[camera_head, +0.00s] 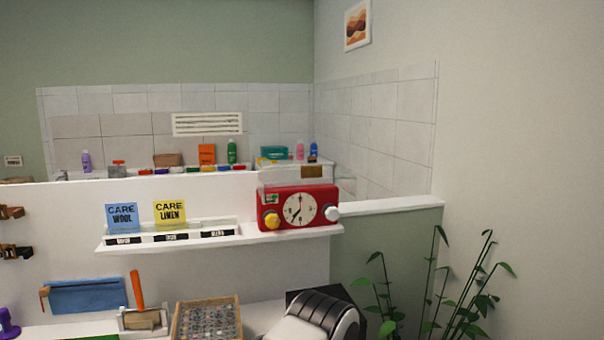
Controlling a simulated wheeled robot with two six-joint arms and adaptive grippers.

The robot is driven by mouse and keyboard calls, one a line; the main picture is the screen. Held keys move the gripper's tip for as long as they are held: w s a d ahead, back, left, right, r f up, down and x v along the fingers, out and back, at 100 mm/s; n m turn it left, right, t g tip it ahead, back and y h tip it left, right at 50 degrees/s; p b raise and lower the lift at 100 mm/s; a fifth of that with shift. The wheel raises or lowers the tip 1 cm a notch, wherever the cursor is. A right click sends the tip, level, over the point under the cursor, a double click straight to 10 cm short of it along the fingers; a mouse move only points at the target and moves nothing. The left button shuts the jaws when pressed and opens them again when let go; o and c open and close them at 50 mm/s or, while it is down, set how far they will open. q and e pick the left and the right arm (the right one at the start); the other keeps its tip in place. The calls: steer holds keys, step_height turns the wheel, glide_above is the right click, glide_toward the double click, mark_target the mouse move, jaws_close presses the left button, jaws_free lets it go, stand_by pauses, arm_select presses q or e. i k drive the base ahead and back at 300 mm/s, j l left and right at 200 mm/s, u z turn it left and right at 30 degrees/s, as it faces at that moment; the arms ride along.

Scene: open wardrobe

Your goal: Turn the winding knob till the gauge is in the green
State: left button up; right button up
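A red clock-like device (312,192) stands upright at the right end of a white wall shelf. Its round white dial (300,209) has dark hands. A yellow knob (271,220) is at its lower left and a pale grey knob (332,213) is at its right side. A small panel with green on it (271,198) is at its upper left; it may be the gauge, but it is too small to read. I cannot tell which knob is the winding knob. Neither of my grippers is in view, and nothing touches the device.
The white shelf (170,240) also holds a blue card (121,218) and a yellow card (170,214). Below are a tray of small items (208,320), a blue flat item (87,295) and a white, black-ribbed object (315,318). A plant (460,285) stands at the right.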

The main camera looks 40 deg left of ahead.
mark_target(273, 221)
steer(key=k+j+u, duration=0.15)
steer(key=u, duration=1.1)
